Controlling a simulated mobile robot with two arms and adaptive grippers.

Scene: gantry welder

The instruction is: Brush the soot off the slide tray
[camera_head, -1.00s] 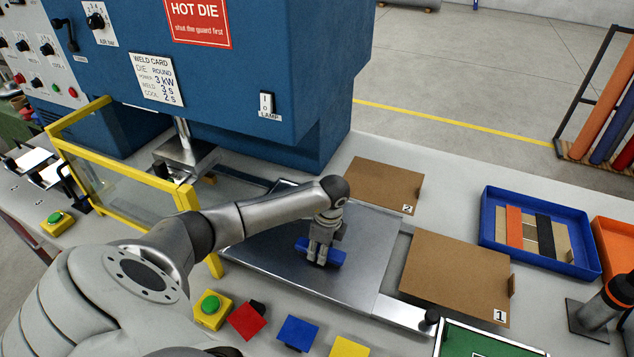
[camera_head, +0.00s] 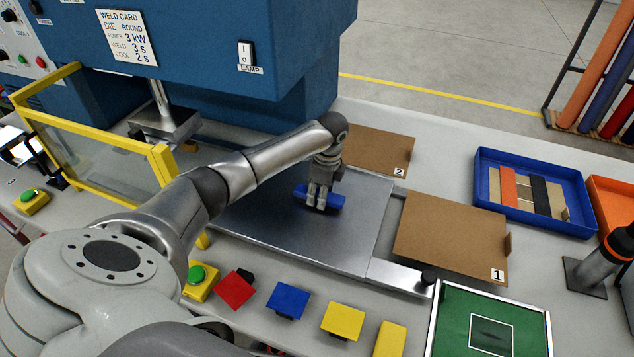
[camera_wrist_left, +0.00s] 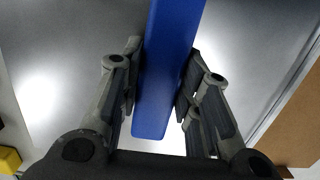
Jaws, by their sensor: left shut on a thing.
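The slide tray (camera_head: 352,238) is a flat bare metal plate in front of the blue welder, and it also shows in the left wrist view (camera_wrist_left: 60,75). No soot can be made out on its visible part. My left gripper (camera_head: 318,205) is over the tray, shut on a blue block-like handle (camera_head: 333,200), which looks like the brush. In the left wrist view the blue brush handle (camera_wrist_left: 165,75) lies between the two fingers (camera_wrist_left: 160,100). Its bristles are hidden, so I cannot tell whether they touch the tray. My right gripper is not in view.
A yellow-framed clear guard (camera_head: 105,150) stands left of the tray. Brown boards marked 1 (camera_head: 450,235) and 2 (camera_head: 378,152) lie right and behind. A blue bin (camera_head: 482,195) is farther right. Red (camera_head: 235,290), blue (camera_head: 288,300) and yellow (camera_head: 343,320) pads line the front.

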